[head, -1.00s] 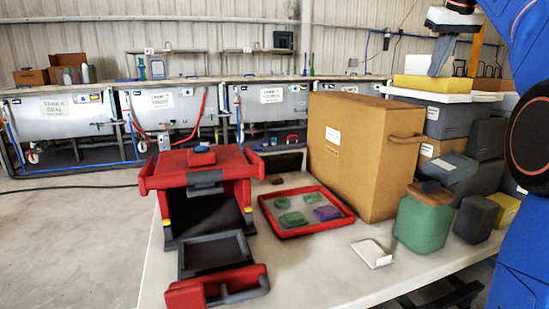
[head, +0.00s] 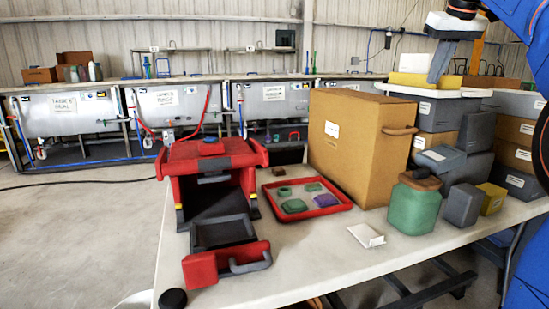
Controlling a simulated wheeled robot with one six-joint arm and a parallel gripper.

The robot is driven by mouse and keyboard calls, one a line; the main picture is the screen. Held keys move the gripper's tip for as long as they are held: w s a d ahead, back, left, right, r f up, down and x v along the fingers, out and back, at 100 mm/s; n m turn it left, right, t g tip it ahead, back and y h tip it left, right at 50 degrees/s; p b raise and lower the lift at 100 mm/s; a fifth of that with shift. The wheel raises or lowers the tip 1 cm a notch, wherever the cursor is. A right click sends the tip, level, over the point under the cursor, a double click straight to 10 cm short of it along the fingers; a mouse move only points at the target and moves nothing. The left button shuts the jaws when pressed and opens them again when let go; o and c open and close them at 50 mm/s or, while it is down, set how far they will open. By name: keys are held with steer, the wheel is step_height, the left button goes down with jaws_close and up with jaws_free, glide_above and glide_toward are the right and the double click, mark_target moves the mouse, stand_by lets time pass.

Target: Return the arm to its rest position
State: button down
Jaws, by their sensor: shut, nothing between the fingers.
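My arm's blue links (head: 525,60) rise along the right edge of the head view. My gripper (head: 437,76) hangs at the upper right, with a white body and dark grey fingers pointing down. It is shut and empty. In the picture it overlaps the yellow and white items on the stacked bins behind; I cannot tell the distance between them. Part of my arm is cut off by the frame's edge.
A pale table (head: 300,255) holds a red machine with an open drawer (head: 215,165), a red tray (head: 337,207), a large cardboard box (head: 355,150), a green jar (head: 414,208) and a white card (head: 366,236). Stacked bins (head: 437,115) stand at right. Labelled tanks (head: 170,103) line the back.

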steer(key=s+a+f, duration=0.4)
steer(key=s+f, duration=0.7)
steer(key=f, duration=0.4)
steer(key=s+a+f, duration=0.5)
steer(key=s+f, duration=0.7)
steer(key=f, duration=0.3)
steer(key=s+a+f, duration=0.4)
steer(key=s+f, duration=0.7)
steer(key=f, duration=0.4)
steer(key=shift+s+a+m, duration=0.25)
steer(key=shift+m, duration=0.15)
